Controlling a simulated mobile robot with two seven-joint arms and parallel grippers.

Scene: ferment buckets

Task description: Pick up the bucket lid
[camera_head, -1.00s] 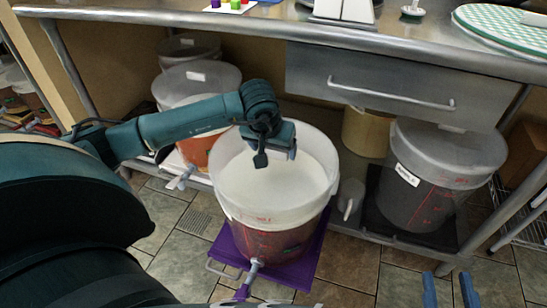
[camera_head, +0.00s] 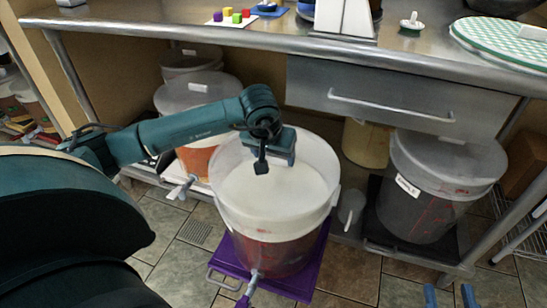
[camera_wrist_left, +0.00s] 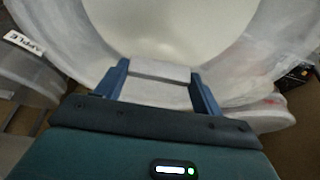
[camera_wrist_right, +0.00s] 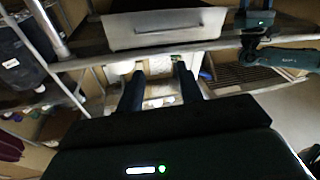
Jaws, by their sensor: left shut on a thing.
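The large translucent bucket (camera_head: 270,250) stands upright on a purple base at the middle of the head view. Its pale round lid (camera_head: 275,195) covers the top and also fills the upper part of the left wrist view (camera_wrist_left: 170,30). My left gripper (camera_head: 281,160) is over the far part of the lid. In the left wrist view its two fingers are shut on a white grip block (camera_wrist_left: 158,88) of the lid. I cannot tell whether the lid is raised from the rim. My right gripper (camera_head: 449,292) is open and empty at the lower right, its fingers apart in the right wrist view (camera_wrist_right: 160,72).
A steel table (camera_head: 220,36) with a drawer (camera_head: 390,93) overhangs behind the bucket. Lidded buckets stand to the left (camera_head: 198,88) and right (camera_head: 435,190) under it. A spigot (camera_head: 253,282) sticks out in front.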

